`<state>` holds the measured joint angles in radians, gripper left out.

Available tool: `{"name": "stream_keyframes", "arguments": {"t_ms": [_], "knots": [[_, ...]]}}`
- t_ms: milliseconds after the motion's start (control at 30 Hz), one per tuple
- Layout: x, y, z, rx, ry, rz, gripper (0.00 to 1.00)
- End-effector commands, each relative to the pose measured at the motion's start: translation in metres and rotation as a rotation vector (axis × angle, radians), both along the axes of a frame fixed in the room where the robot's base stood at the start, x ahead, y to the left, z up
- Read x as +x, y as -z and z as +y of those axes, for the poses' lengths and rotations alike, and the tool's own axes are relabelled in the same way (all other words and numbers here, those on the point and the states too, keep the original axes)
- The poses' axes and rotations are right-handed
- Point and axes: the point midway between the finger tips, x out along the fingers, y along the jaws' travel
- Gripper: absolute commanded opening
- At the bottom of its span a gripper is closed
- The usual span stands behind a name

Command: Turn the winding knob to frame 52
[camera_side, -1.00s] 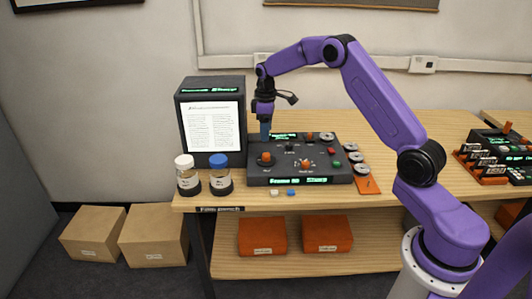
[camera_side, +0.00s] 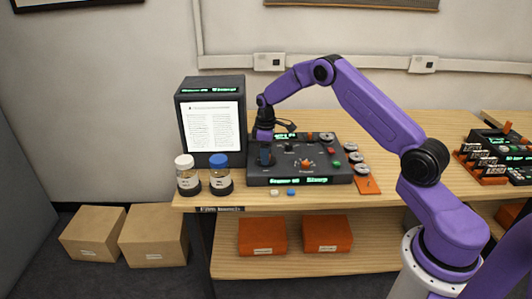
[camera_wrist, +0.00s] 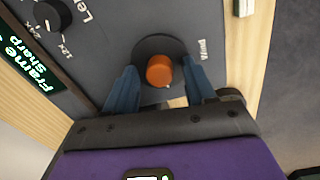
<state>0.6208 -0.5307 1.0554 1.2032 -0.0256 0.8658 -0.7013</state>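The winding knob (camera_wrist: 159,71) is an orange cylinder on a dark round base, with the label "Wind" beside it. In the side view it is hidden by my gripper (camera_side: 265,155), which is down at the left part of the dark control panel (camera_side: 340,178). In the wrist view the two blue fingers of my gripper (camera_wrist: 160,82) are open, one on each side of the knob, with gaps showing. The green display (camera_side: 300,181) on the panel front reads "Frame" and "Sharp"; its number is too small to read.
A reader screen (camera_side: 212,127) shows a page of text behind the panel's left end. A white-capped jar (camera_side: 187,180) and a blue-capped jar (camera_side: 220,181) stand left of the panel. Other panel knobs, including a black one (camera_wrist: 52,15), are nearby.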

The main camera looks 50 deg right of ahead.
Motion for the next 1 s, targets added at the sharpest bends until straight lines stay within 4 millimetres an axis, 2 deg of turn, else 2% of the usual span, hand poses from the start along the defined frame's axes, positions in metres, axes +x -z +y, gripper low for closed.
{"name": "stream_keyframes", "arguments": {"t_ms": [33,133,167,567,1000], "knots": [[0.0000,-0.0002,0.0000,0.000,0.000,0.000,0.37],[0.0000,-0.0002,0.0000,0.000,0.000,0.000,0.05],[0.0000,-0.0002,0.0000,0.000,0.000,0.000,0.00],[-0.0001,-0.0005,0.0003,0.000,0.071,0.002,0.01],[0.0004,-0.0004,0.0007,0.000,0.394,0.001,0.01]]}}
